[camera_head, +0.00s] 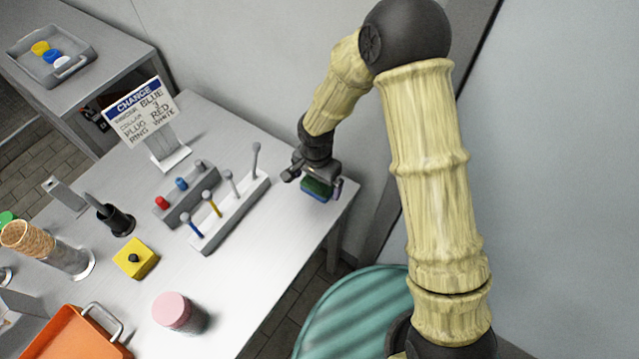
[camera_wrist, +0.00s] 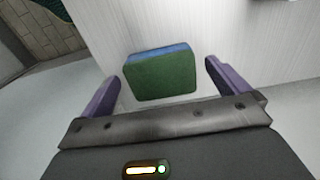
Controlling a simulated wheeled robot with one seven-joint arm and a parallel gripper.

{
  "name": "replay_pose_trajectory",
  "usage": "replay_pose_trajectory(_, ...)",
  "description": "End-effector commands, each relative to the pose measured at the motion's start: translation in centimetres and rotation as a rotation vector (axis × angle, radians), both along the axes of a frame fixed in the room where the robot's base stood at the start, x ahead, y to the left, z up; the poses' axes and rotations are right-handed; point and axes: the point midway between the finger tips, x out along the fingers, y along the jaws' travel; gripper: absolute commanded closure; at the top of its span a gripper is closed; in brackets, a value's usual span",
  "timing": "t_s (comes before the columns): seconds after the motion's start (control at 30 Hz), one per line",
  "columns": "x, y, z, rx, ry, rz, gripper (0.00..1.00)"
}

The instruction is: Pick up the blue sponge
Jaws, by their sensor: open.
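The sponge (camera_head: 318,188) lies near the far right corner of the white table, with a green top and a blue side. In the wrist view the sponge (camera_wrist: 160,75) sits between and slightly beyond two purple fingers, its green face toward the camera and a blue edge at the far side. My gripper (camera_head: 316,180) is over the sponge, pointing down, and it also shows in the wrist view (camera_wrist: 160,88) with its fingers spread to either side. A gap shows between the sponge and each finger. The exact height of the fingertips is hard to tell.
A grey rack (camera_head: 230,212) with upright rods stands left of the sponge, and a smaller rack (camera_head: 186,196) with red and blue plugs beside it. The table's edge is close.

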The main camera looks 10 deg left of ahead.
Motion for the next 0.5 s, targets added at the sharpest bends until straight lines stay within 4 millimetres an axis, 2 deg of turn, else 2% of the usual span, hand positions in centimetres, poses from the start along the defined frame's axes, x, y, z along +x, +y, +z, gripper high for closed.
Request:
replay_pose_trajectory(0.13,0.0,0.0,-1.6,-0.002,0.001,0.0,0.0)
replay_pose_trajectory(0.5,0.0,0.1,-1.8,0.001,-0.001,0.001,0.0)
